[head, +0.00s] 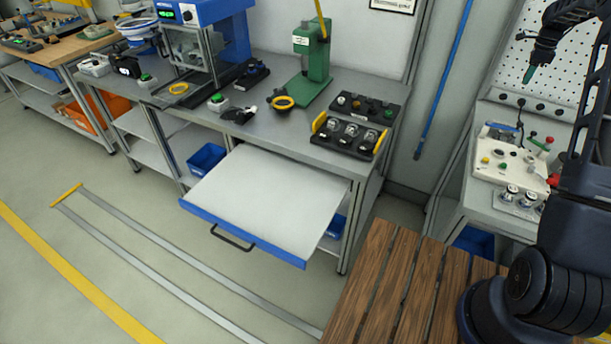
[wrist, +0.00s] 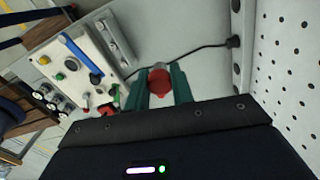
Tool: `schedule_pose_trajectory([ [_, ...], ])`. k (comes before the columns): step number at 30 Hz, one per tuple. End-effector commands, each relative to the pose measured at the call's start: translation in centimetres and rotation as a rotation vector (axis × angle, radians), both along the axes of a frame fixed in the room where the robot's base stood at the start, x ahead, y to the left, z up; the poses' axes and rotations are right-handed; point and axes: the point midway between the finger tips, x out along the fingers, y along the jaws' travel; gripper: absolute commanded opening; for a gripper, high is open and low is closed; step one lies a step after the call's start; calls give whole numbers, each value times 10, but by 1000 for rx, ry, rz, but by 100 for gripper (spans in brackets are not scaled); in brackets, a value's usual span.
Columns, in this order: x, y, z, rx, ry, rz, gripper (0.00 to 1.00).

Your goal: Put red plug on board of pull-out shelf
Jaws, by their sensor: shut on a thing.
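My gripper (wrist: 158,88) has green fingers and is shut on the red plug (wrist: 160,80), which shows between the fingertips in the wrist view. In the head view my gripper (head: 529,74) hangs at the upper right, in front of the white pegboard and above the right-hand bench; the plug cannot be made out there. The pull-out shelf (head: 265,195) is drawn out below the middle bench. Its white board is bare, with a blue front edge and a black handle. My gripper is far to the right of the shelf and higher.
A white control panel (head: 510,160) stands on the right-hand bench. A wooden pallet (head: 385,285) lies in front of the shelf's right side. The middle bench (head: 245,130) holds a green press (head: 313,65) and button boxes (head: 350,135). The floor left of the shelf is mostly clear.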

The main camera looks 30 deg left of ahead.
Motion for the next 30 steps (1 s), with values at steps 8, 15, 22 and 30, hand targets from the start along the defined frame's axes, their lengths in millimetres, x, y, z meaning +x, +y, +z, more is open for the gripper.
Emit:
schedule_pose_trajectory([
  [8,-11,126,-14,-1,1,180,2],
  [15,-34,228,-26,-2,0,329,2],
  [22,-68,323,-38,-3,2,471,2],
  [30,-122,428,-50,-2,0,640,2],
])
